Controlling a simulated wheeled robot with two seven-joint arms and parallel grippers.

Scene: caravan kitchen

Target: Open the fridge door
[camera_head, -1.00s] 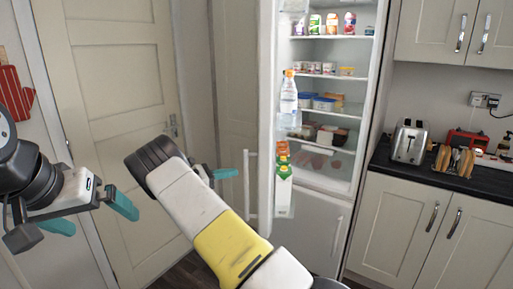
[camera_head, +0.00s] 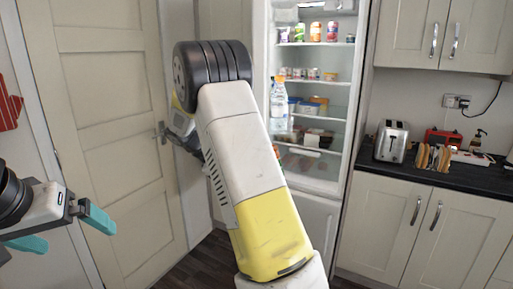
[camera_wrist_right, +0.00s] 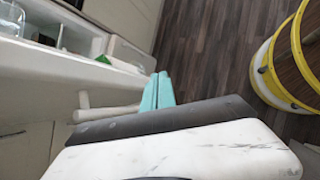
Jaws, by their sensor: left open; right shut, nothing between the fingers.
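The fridge (camera_head: 328,165) stands with its lit inside and shelves showing, and its door is open. In the head view my right arm hides most of the door. In the right wrist view the white door (camera_wrist_right: 105,72) shows at the left with its bar handle (camera_wrist_right: 108,112). My right gripper (camera_wrist_right: 158,90) is shut and empty, its teal fingers close beside the handle's end; I cannot tell whether they touch. In the head view its fingers are hidden behind my arm. My left gripper (camera_head: 62,230) is open and empty at the lower left, far from the fridge.
A panelled cream door (camera_head: 105,130) stands left of the fridge. To the right, a dark counter (camera_head: 455,175) holds a toaster (camera_head: 392,141) and a toast rack (camera_head: 433,157). Dark wood floor (camera_wrist_right: 205,50) is clear below.

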